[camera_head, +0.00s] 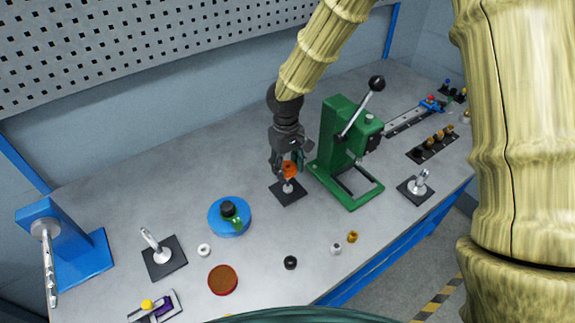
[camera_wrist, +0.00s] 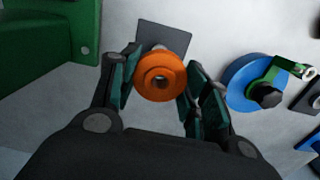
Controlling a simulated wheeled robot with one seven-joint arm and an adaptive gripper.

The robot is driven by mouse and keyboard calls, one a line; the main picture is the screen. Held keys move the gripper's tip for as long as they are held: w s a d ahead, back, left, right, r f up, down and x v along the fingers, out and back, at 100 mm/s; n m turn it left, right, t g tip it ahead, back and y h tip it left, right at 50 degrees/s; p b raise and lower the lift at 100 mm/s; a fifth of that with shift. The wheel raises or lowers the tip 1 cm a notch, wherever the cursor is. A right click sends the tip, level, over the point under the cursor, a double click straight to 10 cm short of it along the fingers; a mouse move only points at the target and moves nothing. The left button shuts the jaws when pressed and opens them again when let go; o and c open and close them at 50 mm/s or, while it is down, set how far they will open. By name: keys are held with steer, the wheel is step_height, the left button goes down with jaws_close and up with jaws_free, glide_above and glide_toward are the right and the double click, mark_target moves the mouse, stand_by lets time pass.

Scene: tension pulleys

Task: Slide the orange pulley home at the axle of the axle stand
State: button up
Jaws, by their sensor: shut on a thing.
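The orange pulley (camera_head: 290,170) is between the fingers of my gripper (camera_head: 284,168), beside the green press. In the wrist view the pulley (camera_wrist: 162,66) faces the camera with its central hole visible, and the teal-padded fingers of my gripper (camera_wrist: 160,84) are on its two sides. Below it in the head view is the axle stand, with a dark square base plate (camera_head: 289,197) and a short pale axle part (camera_head: 287,188). In the wrist view the plate (camera_wrist: 165,31) shows behind the pulley. The pulley hides most of the axle; I cannot tell whether the axle is inside the hole.
The green press (camera_head: 338,150) stands close on the right. A blue disc (camera_head: 218,228) with a green arm lies at the left front. Other stands have dark plates (camera_head: 164,264) and (camera_head: 410,196). A black ring (camera_head: 290,262) and a red-brown disc (camera_head: 223,280) lie nearer the front.

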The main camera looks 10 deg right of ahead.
mark_target(288, 188)
steer(key=shift+f+b, duration=0.95)
steer(key=shift+f, duration=2.6)
stand_by(1.8)
steer(key=o, duration=1.6)
steer(key=r, duration=1.2)
steer(key=shift+w+a, duration=0.1)
steer(key=shift+w, duration=0.1)
